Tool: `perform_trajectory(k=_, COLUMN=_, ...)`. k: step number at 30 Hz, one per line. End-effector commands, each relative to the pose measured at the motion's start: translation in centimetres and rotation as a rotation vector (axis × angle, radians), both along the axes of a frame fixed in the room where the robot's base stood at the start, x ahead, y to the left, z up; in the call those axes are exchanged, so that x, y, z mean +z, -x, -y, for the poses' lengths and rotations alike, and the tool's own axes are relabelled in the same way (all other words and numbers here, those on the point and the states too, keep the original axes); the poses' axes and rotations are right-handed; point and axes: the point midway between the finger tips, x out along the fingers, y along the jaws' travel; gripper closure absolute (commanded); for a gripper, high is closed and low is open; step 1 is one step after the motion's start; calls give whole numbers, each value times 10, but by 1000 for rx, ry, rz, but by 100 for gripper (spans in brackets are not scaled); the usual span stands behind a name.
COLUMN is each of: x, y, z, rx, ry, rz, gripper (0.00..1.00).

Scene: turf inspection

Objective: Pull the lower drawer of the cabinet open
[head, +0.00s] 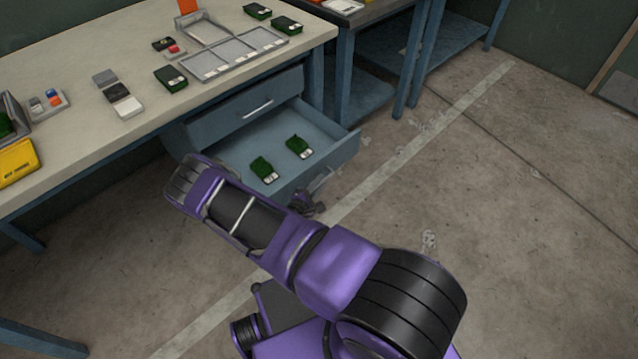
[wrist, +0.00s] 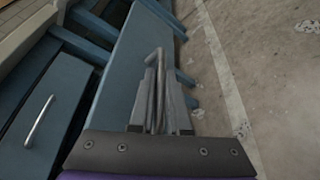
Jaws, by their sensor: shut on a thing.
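The blue cabinet under the workbench has two drawers. The lower drawer (head: 335,150) is pulled well out, and two green items (head: 263,169) with white labels lie inside it. The upper drawer (head: 235,115) is shut, with a silver bar handle. My gripper (wrist: 160,115) is shut on the lower drawer's bar handle (wrist: 158,62), in front of the drawer's blue front panel (wrist: 125,60). In the head view the gripper is mostly hidden behind my purple arm, and part of the handle (head: 320,180) shows beside it.
The workbench top (head: 60,150) holds a grey tray (head: 235,58), several green items and a yellow box (head: 18,162) at left. Blue table legs (head: 357,70) stand behind the drawer. The concrete floor (head: 500,220) to the right is clear, crossed by a pale painted line.

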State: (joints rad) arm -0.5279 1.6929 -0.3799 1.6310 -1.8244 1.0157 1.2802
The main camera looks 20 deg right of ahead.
Motion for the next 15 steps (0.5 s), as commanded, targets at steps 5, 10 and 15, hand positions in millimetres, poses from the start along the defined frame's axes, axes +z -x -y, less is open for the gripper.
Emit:
perform_trajectory(k=5, x=0, y=0, z=-1, rx=2, ry=-1, rz=0, gripper=100)
perform_trajectory(k=10, x=0, y=0, z=-1, rx=2, ry=-1, rz=0, gripper=58)
perform_trajectory(k=15, x=0, y=0, z=-1, rx=1, ry=-1, rz=0, gripper=55)
